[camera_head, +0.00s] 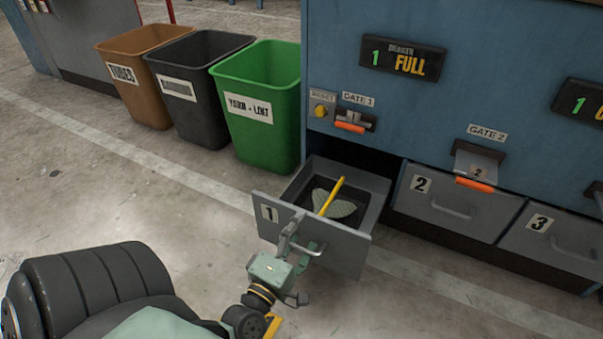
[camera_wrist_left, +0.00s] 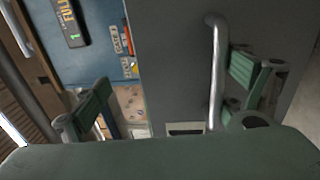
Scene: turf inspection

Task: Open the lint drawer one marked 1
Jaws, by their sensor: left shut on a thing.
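Lint drawer 1 (camera_head: 345,247), a grey drawer with a white "1" label, stands pulled well out from the blue machine. Inside it are a dark screen, a pale grey-green patch and a yellow stick (camera_head: 331,196). My left gripper (camera_head: 301,250) is at the front of this drawer, shut on its bar handle (camera_wrist_left: 213,70). In the left wrist view the handle runs upright beside the right-hand green finger (camera_wrist_left: 250,75). The exact contact is hard to see. My right gripper is not in view.
Drawer 2 (camera_head: 415,205) and drawer 3 (camera_head: 567,243) are shut at the right. Gate 1 (camera_head: 354,122) and gate 2 (camera_head: 477,165) have orange handles above. Brown, black and green bins (camera_head: 262,130) stand left of the machine. Concrete floor in front is clear.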

